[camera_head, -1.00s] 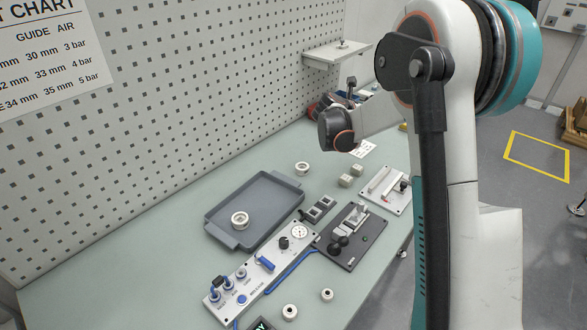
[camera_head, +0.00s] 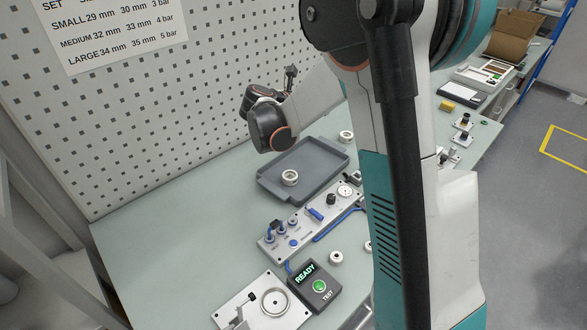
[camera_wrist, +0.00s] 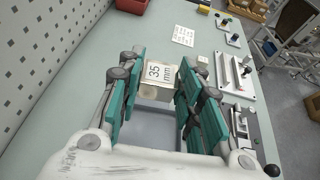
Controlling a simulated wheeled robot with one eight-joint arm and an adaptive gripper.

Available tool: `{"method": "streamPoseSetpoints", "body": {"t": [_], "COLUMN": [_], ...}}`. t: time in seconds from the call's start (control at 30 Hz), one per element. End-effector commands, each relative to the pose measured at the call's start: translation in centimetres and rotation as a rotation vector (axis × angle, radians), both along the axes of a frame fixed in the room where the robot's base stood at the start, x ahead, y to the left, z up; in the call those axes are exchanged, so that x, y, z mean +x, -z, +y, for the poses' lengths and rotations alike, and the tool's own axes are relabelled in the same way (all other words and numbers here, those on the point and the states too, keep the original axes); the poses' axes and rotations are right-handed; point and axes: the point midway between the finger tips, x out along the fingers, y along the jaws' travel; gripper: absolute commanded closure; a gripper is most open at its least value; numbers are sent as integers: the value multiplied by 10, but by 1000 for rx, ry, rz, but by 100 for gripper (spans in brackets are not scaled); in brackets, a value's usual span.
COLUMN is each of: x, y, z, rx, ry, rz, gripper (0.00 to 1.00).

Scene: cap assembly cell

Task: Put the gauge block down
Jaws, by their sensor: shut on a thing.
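The gauge block (camera_wrist: 158,74) is a pale block marked "35 mm" on its upper face, in the middle of the wrist view. My gripper (camera_wrist: 160,84) has its teal-padded fingers on both sides of the block and is shut on it. The block is held above the bench, though the gap below it cannot be judged. In the head view my wrist hangs over the bench near the pegboard wall, behind the grey tray (camera_head: 264,188). The block cannot be made out there.
The tray holds a white ring (camera_head: 290,178). A panel with blue connectors (camera_head: 268,245), a READY/TEST box (camera_head: 315,287) and a clamp fixture (camera_head: 240,312) stand nearer. In the wrist view, a white fixture (camera_wrist: 222,75), a small pale block (camera_wrist: 202,62), a printed card (camera_wrist: 183,36) and a red bin (camera_wrist: 132,5) show.

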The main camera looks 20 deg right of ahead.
Motion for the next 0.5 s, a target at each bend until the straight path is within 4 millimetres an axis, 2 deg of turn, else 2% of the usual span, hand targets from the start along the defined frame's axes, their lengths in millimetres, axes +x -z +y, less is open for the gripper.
{"method": "streamPoseSetpoints", "body": {"t": [0.5], "x": [0], "y": [122], "z": [0], "rx": [-1], "ry": [1], "rz": [0], "gripper": [100]}}
